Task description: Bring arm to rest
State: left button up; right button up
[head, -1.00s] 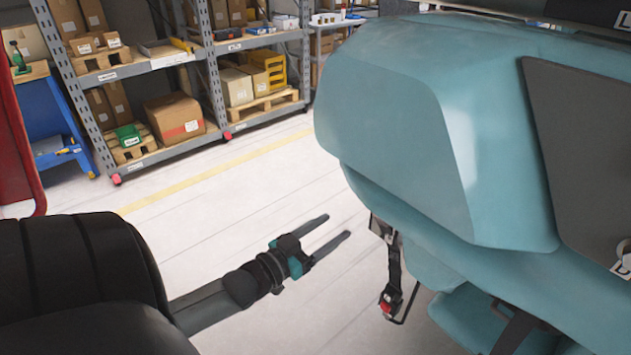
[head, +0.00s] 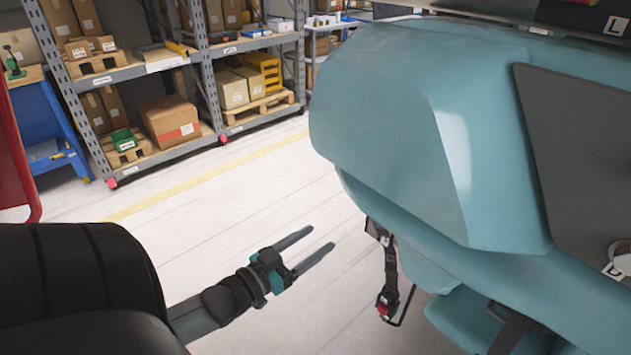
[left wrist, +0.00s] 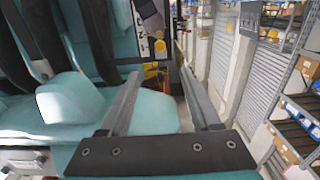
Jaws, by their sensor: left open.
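My left gripper (head: 321,243) is open and empty in the head view, with its two grey fingers pointing to the upper right. It hangs over the pale floor, left of a large teal vehicle or machine body (head: 400,150) and apart from it. In the left wrist view the two fingers (left wrist: 168,95) reach away from the camera with a gap between them, and nothing is held. Beyond them on the left are teal padded seat parts (left wrist: 85,105). My right gripper is in neither view.
A grey shelf rack (head: 200,80) with cartons on pallets stands at the back left. A blue bench (head: 45,125) and a red frame (head: 18,165) are at the far left. A dark strap with a red buckle (head: 388,285) hangs below the teal body. The floor (head: 240,205) between is clear.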

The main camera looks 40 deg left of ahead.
pick_arm(q)
jog(key=s+d+f+g+y, duration=0.1)
jog(key=s+f+g, duration=0.25)
jog(key=f, duration=0.65)
jog(key=s+d+f+g+b, duration=0.15)
jog(key=s+f, duration=0.25)
jog(key=f, duration=0.6)
jog(key=s+f+g+y, duration=0.1)
jog(key=s+f+g, duration=0.3)
jog(key=f, duration=0.6)
jog(key=s+d+f+g, duration=0.2)
jog(key=s+d+f, duration=0.2)
jog(key=s, duration=0.2)
jog(key=s+d+f+m+g, duration=0.1)
jog(key=s+d+f+g, duration=0.2)
jog(key=s, duration=0.4)
jog(key=s+d+f+g, duration=0.3)
jog(key=s+d+f, duration=0.2)
jog(key=s+f, duration=0.2)
jog(key=shift+s+d+m+h+b, duration=0.2)
jog(key=shift+m+h+b, duration=0.1)
jog(key=shift+m+h, duration=0.1)
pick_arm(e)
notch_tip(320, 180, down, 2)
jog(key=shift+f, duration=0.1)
